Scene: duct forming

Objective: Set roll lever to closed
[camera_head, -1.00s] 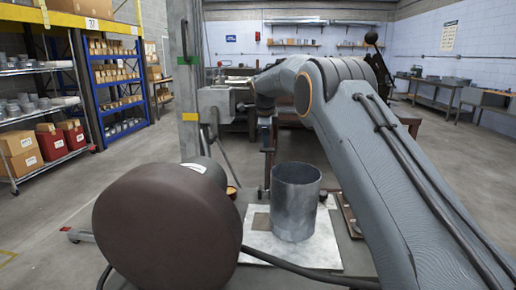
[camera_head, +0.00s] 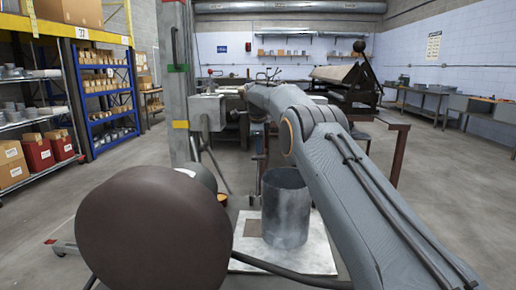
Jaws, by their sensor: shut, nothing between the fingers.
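A long-handled lever with a dark ball knob (camera_head: 359,46) stands up at the right end of the dark roll machine (camera_head: 345,78), in the back right of the head view. It leans to the left, with the ball at the top. I take it to be the roll lever; its base is partly hidden by the machine. My arm reaches forward from the lower right, and its end hangs down in the middle. My gripper (camera_head: 256,196) is small, shut and empty, just left of the grey metal cylinder and far from the lever.
An upright open grey cylinder (camera_head: 285,210) stands on a pale plate (camera_head: 315,257). A big dark brown round body (camera_head: 152,230) fills the lower left. A grey post (camera_head: 178,90) with a box is behind it. Shelves line the left; benches stand at the back. Floor is free at right.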

